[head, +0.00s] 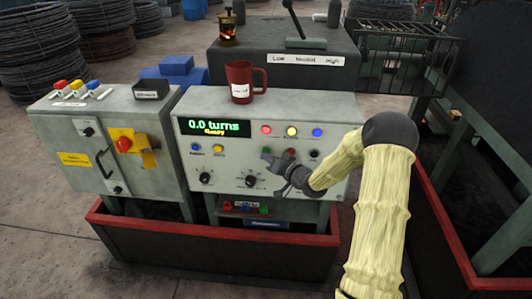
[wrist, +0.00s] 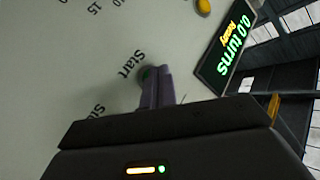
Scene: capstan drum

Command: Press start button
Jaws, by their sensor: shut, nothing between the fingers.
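The start button (wrist: 145,72) is a small green round button beside the printed word "Start" in the wrist view, partly hidden by my fingertips. My gripper (head: 267,158) is shut and empty, with its tip at the front of the grey control panel (head: 235,180). In the wrist view my closed fingers (wrist: 155,85) overlap the button. I cannot tell whether they touch it or whether it is pressed in. The green display (head: 213,127) reads "0.0 turns" with a smaller yellow "Ready" line.
Red, yellow and blue lamps (head: 292,131) sit above my gripper, and black knobs (head: 251,181) are below it. A red mug (head: 240,82) stands on top of the panel box. A cabinet with a red emergency knob (head: 123,144) is to the left. A red-rimmed trough (head: 200,233) runs along the front.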

